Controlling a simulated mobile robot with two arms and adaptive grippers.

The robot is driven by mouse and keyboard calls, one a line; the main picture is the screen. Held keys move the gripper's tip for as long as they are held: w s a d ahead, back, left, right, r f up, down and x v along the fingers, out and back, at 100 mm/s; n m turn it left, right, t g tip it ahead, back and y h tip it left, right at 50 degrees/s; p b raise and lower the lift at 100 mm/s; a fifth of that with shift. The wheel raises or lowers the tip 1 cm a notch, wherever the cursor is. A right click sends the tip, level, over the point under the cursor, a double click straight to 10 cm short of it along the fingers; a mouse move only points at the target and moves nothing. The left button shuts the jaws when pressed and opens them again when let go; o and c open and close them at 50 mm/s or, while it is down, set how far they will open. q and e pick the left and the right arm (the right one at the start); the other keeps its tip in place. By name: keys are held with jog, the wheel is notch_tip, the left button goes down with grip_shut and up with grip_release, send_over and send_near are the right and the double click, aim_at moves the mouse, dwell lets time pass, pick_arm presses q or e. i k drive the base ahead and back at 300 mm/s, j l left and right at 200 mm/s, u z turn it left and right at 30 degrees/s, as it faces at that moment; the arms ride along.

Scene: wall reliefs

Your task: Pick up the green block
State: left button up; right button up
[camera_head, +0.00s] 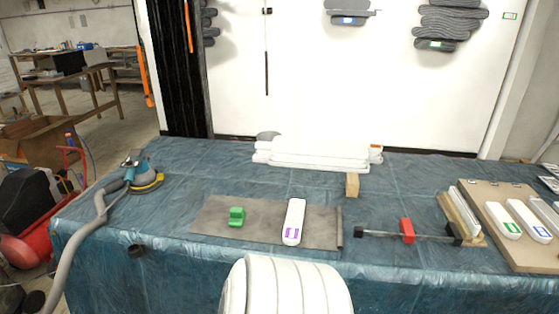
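The green block (236,216) sits on a grey-brown mat (265,228) at the front left of the table, which is covered in a blue-green sheet (205,182). It looks like a small block with a raised part. Nothing covers it from this view. A white, long, rounded piece with a purple label (294,222) lies on the same mat to its right, apart from it. Neither my left nor my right gripper shows in the head view.
White slabs (315,154) are stacked at the back, with a small wooden block (352,185) nearby. A bar clamp with a red part (407,230) lies right of the mat. A board (492,215) holds labelled white pieces. A blue sander (141,174) with a hose stands left.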

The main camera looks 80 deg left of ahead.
aim_at(236, 215)
jog(key=j+u, duration=0.2)
jog(key=u, duration=2.9)
jog(key=k+l, duration=0.05)
